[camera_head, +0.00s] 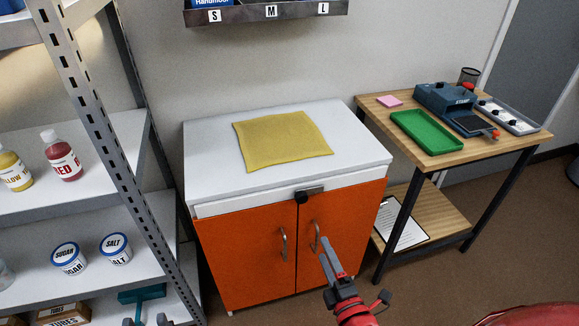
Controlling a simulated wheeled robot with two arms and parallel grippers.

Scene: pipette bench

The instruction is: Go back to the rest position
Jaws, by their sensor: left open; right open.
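My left gripper (146,321) shows only as two dark fingertips at the bottom edge, spread apart, below a teal item on the shelf. The rest of that arm is out of view. My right gripper (328,262) points up in front of the orange cabinet doors, close to the right door's handle in the picture. It looks empty. I cannot tell whether it touches the handle.
A metal shelf rack (100,130) with bottles and tubs stands left. The orange cabinet (250,255) bears a yellow cloth (282,140) on its white top. A wooden table (400,142) with a green tray (428,132) and a blue device (445,101) stands right.

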